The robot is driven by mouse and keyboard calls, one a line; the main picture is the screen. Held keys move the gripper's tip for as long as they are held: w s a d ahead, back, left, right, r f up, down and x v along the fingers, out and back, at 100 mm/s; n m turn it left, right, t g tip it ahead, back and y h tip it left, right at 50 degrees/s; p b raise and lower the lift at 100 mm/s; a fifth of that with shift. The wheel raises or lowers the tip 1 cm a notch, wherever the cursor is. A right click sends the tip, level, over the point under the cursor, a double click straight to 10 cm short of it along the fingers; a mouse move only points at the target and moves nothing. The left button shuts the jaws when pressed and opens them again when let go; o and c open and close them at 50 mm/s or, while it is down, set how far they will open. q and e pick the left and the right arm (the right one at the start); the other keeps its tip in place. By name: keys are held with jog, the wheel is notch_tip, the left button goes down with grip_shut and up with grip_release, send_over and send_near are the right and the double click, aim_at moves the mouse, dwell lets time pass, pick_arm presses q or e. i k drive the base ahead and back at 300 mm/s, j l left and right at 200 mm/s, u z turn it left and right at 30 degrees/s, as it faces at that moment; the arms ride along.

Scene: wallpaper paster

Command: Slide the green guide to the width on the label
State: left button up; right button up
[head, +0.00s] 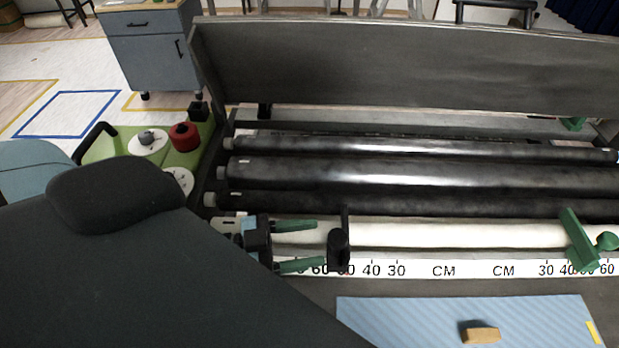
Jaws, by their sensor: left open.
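The green guide (578,240) stands at the right end of the white roller, with a green knob (607,241) beside it. A black guide-like stop (338,246) stands near the roller's left end. A white scale (450,269) marked CM runs along the front, with numbers rising toward both ends; the green guide overlaps the right-hand numbers around 40 to 50. My left gripper (322,244) has two green fingers, spread apart and empty, just left of the black stop and far from the green guide. No readable width label shows. My right gripper is out of view.
Black rollers (420,175) and a grey sloped panel (400,65) lie behind the white roller (450,234). A blue sheet (400,318) with a wooden block (481,333) and a yellow patch (592,331) lies in front. Green side housing (115,145) stands at the left.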

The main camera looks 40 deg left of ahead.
aim_at(584, 257)
jog(key=k+j, duration=0.35)
jog(key=j, duration=0.2)
jog(key=k+j, duration=0.35)
jog(key=j, duration=0.15)
